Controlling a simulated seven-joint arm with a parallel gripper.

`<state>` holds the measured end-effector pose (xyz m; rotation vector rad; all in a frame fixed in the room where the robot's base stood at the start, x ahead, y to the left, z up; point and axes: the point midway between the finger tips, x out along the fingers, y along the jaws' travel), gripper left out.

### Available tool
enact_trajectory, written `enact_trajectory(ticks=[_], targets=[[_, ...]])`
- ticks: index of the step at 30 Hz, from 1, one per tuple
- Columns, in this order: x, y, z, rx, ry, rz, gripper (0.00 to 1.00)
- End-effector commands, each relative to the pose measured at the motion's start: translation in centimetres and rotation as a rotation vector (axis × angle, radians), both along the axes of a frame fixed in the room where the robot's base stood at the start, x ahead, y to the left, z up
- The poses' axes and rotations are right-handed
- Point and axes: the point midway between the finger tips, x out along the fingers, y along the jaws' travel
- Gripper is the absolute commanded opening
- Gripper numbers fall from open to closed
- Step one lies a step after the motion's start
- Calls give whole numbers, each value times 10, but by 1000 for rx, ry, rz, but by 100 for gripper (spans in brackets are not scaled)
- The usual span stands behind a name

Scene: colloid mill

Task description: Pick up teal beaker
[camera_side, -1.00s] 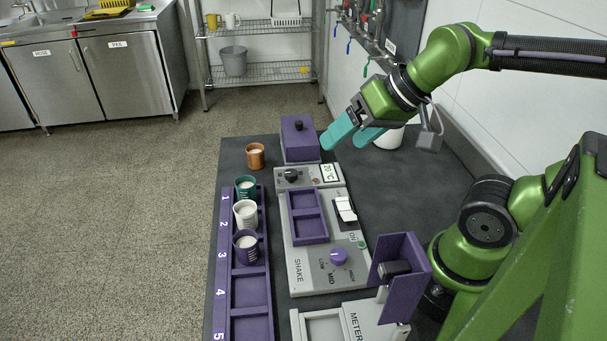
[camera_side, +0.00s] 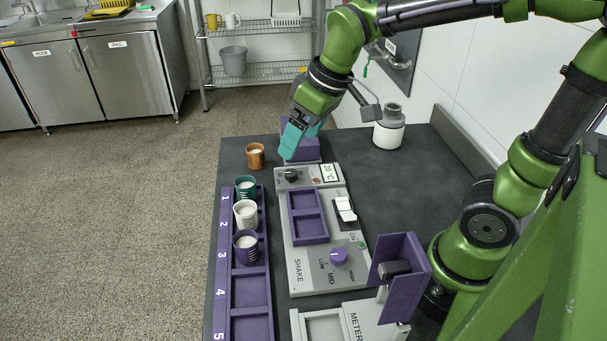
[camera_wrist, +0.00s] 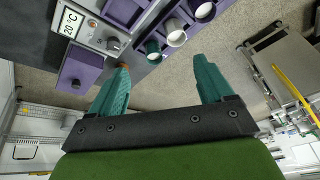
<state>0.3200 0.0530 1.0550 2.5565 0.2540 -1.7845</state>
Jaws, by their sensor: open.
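The teal beaker (camera_side: 245,188) stands upright with white contents in slot 1 of the purple numbered rack (camera_side: 249,290). It also shows in the wrist view (camera_wrist: 153,50), beyond the gap between my fingers. My gripper (camera_side: 299,148) is open and empty, with teal fingers in front of the purple lidded box, up and right of the beaker and apart from it. In the wrist view my gripper (camera_wrist: 161,63) has its fingers spread wide.
A white beaker (camera_side: 246,214) and a purple beaker (camera_side: 246,248) share the rack. An orange beaker (camera_side: 255,156) stands behind it. The grey shaker panel (camera_side: 312,270) is right of the rack. A white bottle (camera_side: 389,130) stands at the back right.

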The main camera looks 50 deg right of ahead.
Motion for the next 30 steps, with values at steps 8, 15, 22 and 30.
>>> enact_trajectory(ticks=[8,15,22,30], targets=[[88,22,-30,-304,102,841,80],[139,33,-49,-473,130,1544,80],[158,30,-33,-585,103,2016,80],[155,27,-43,-590,97,2188,80]])
